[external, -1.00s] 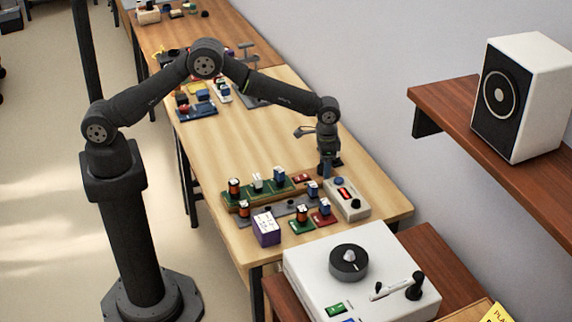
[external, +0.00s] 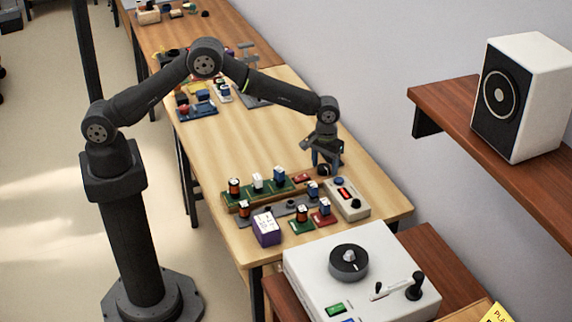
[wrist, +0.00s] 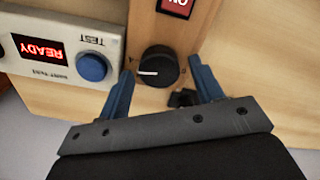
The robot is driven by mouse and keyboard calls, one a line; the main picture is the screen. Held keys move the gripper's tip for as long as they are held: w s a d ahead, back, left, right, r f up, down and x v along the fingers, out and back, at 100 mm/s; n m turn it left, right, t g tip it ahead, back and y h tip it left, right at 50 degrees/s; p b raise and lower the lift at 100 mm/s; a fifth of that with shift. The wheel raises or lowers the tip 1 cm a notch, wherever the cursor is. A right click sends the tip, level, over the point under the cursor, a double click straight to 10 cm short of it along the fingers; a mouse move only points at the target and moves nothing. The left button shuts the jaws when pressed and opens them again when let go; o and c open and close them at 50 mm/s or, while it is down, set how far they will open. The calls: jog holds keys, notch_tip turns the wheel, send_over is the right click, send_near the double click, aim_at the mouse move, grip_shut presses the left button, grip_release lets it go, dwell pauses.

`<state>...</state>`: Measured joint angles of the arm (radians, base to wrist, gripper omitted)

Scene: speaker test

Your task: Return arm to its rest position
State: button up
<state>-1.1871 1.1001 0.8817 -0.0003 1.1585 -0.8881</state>
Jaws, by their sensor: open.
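My gripper (external: 322,168) hangs from my arm above the right part of the wooden table (external: 225,150). In the wrist view its two blue fingers (wrist: 160,88) are spread apart and hold nothing. A black knob (wrist: 158,66) with a white mark shows between the fingers, on a wooden strip. My arm is bent over the table and stretches out from its base, which stands on the floor at the left.
A grey test box (external: 346,200) with a red READY display and blue button (wrist: 92,66) is beside the gripper. A board with several components (external: 262,192) lies to its left. A white turntable (external: 395,258) and a shelf speaker (external: 540,75) are at the right.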

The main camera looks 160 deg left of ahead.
jog(key=shift+n, duration=0.5)
jog(key=o, duration=0.9)
jog(key=shift+w+r, duration=0.1)
jog(key=shift+r, duration=0.1)
jog(key=d+r+n+y, duration=0.1)
jog(key=d+r+n, duration=0.5)
jog(key=r, duration=0.5)
jog(key=d+r+n+y, duration=0.1)
jog(key=d+r+n, duration=0.45)
jog(key=r, duration=0.65)
jog(key=f, duration=1)
jog(key=shift+a+f, duration=0.1)
jog(key=shift+a, duration=0.25)
